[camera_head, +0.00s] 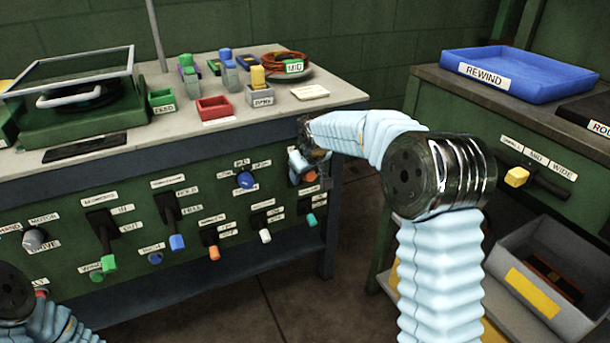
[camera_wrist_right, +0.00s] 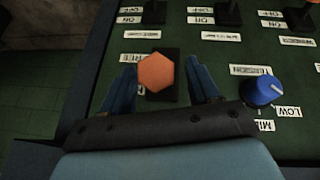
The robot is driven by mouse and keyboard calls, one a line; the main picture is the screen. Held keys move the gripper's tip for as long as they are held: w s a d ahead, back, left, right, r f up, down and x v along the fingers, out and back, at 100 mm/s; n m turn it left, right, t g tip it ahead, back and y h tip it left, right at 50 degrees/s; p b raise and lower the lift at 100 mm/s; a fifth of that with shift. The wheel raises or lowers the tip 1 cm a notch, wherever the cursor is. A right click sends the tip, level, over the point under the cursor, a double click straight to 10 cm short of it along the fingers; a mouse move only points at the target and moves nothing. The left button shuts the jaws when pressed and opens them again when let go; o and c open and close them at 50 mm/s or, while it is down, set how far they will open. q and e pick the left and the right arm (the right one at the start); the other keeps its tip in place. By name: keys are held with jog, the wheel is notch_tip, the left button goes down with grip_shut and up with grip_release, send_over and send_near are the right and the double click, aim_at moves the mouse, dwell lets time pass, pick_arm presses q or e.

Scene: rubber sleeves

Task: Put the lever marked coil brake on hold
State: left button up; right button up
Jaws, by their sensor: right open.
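A lever with an orange hexagonal knob (camera_wrist_right: 156,72) sits on a dark slotted plate on the green panel; a label beside it reads FREE. In the head view this orange knob (camera_head: 310,176) shows partly behind my right gripper (camera_head: 308,160). In the right wrist view my right gripper (camera_wrist_right: 165,88) is open, one blue finger on each side of the knob, with visible gaps. Another lever with a blue handle (camera_head: 177,242), labelled HOLD above and FREE below, points down. Its title is too small to read, and I cannot read COIL BRAKE anywhere. My left gripper is out of frame.
A blue dial (camera_wrist_right: 262,91) marked LOW and MID is beside the orange lever; it also shows in the head view (camera_head: 245,180). Several other levers line the panel, including a white-handled one (camera_head: 265,236). The bench top (camera_head: 345,92) overhangs the panel.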

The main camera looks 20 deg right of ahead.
jog(key=v, duration=1.1)
jog(key=shift+s+r, duration=0.2)
jog(key=shift+r, duration=0.2)
